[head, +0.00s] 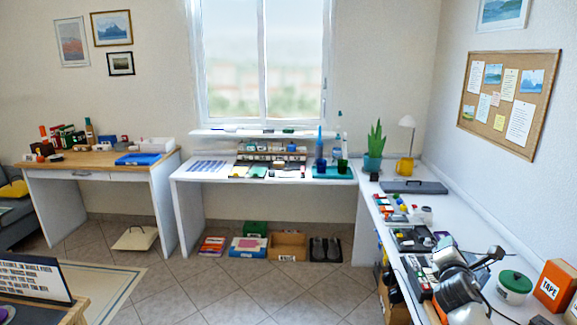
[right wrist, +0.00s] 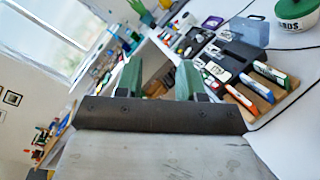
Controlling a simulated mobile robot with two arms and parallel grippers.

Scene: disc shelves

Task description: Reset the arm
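My right arm (head: 457,288) comes in at the lower right of the head view, bent above the right-hand desk (head: 385,208). In the right wrist view my right gripper (right wrist: 158,75) shows two green fingers standing apart, with the room visible between them. It is open and holds nothing. It appears to be above the desk's surface and clear of the items there. My left gripper and left arm do not show in either view.
Near my right arm are a green-lidded tub (head: 514,284), an orange tape box (head: 553,286), and a rack of coloured-handled items (right wrist: 255,85). A corkboard (head: 508,100) hangs on the right wall. The tiled floor (head: 240,285) in the middle is clear.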

